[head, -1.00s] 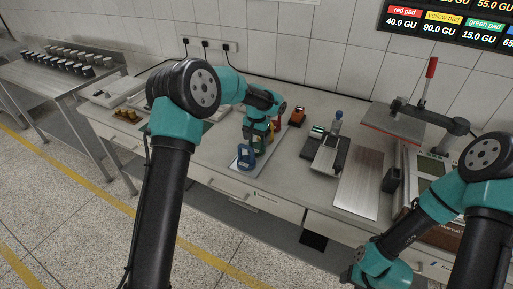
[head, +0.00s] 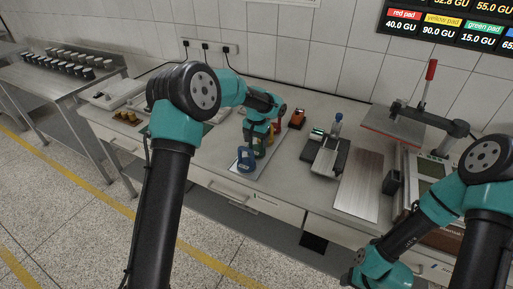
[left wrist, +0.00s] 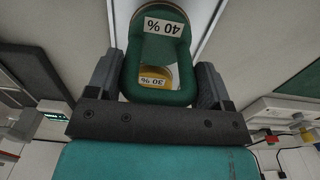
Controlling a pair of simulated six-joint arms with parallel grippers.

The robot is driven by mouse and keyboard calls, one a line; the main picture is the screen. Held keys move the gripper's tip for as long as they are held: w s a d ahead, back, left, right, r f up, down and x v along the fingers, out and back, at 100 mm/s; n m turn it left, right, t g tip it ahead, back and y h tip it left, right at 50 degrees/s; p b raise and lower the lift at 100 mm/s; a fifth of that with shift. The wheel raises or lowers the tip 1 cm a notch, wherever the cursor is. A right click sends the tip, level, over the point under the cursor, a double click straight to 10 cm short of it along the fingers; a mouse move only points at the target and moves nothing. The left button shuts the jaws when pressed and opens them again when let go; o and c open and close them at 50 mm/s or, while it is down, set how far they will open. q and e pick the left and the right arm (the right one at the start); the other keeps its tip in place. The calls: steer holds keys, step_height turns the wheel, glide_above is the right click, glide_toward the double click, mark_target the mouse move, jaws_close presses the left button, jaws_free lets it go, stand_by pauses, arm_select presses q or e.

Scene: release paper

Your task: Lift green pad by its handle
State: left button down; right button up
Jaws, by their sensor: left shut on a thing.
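The green pad's handle (left wrist: 131,72) is a dark green loop in the left wrist view. My left gripper (left wrist: 158,82) has a finger against each side of it and is shut on it. In the head view my left gripper (head: 257,136) is over the row of pads, with the green pad (head: 259,148) mostly hidden beneath it. I cannot tell whether the pad is clear of its base.
The blue pad (head: 246,159) stands in front of the green one on a light plate (head: 240,169). A red pad (head: 277,125) is behind. To the right are a small black device (head: 328,158), a bare metal plate (head: 358,185) and a press with a red-handled lever (head: 431,70).

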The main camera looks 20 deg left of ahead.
arm_select(q)
steer(key=shift+r, duration=0.2)
step_height(320, 180, up, 10)
steer(key=shift+f, duration=0.15)
stand_by(0.4)
